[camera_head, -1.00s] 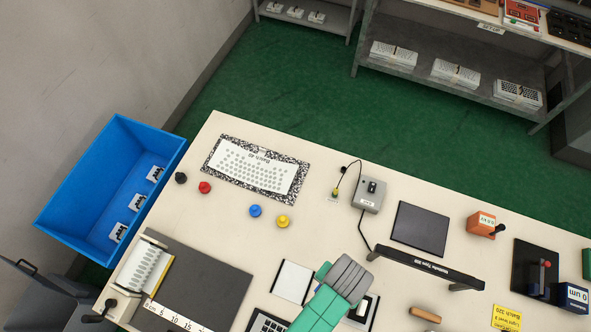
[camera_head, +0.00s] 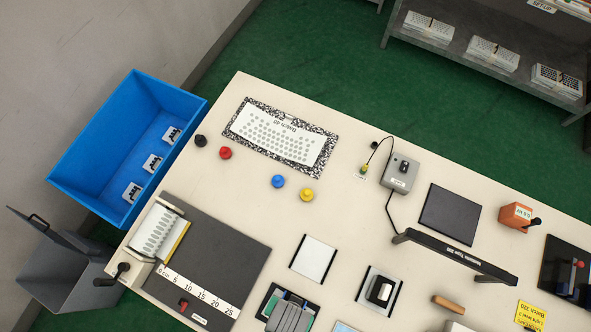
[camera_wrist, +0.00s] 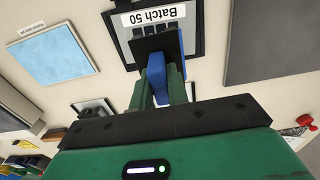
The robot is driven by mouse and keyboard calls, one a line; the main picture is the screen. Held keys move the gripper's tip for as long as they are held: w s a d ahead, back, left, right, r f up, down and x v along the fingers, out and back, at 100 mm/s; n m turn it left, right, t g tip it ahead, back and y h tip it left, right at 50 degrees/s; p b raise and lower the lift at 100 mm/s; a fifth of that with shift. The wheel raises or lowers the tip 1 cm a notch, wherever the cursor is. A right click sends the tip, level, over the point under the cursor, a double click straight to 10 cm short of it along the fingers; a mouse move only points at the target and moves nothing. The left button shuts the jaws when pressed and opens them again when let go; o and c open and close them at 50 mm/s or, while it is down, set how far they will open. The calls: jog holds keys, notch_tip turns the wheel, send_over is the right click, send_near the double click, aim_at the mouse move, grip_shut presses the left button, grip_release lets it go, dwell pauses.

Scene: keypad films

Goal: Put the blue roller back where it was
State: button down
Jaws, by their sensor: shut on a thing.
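My gripper (camera_wrist: 158,84) is shut on the blue roller (camera_wrist: 156,66) in the wrist view, with its green fingers on either side of the blue part. A dark block (camera_wrist: 154,44) shows at the roller's far end. Both are over a dark-framed tray (camera_wrist: 124,50) with a "Batch 50" label (camera_wrist: 154,14). I cannot tell whether the roller touches the tray. In the head view my gripper is at the bottom, over the same tray (camera_head: 268,294); my arm hides the roller there.
A dark mat with a ruler (camera_head: 240,255) lies to the left. A white pad (camera_head: 313,259) is above my arm, and a tray with a black block (camera_head: 380,291) stands to the right. Blue (camera_head: 278,181) and yellow (camera_head: 306,195) knobs sit farther back. A low dark bar (camera_head: 455,258) stands at right.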

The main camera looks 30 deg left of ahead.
jog(key=shift+w+f, duration=0.85)
jog(key=shift+w, duration=1.8)
jog(key=shift+w+f, duration=0.8)
jog(key=shift+w, duration=1.9)
jog(key=shift+w+f, duration=0.85)
jog(key=shift+w, duration=1.8)
jog(key=shift+f, duration=0.75)
jog(key=c, duration=1.4)
grip_release()
jog(key=shift+o, duration=0.2)
notch_tip(320, 180, up, 14)
jog(key=p, duration=0.1)
jog(key=shift+f+p, duration=0.25)
jog(key=shift+p, duration=0.1)
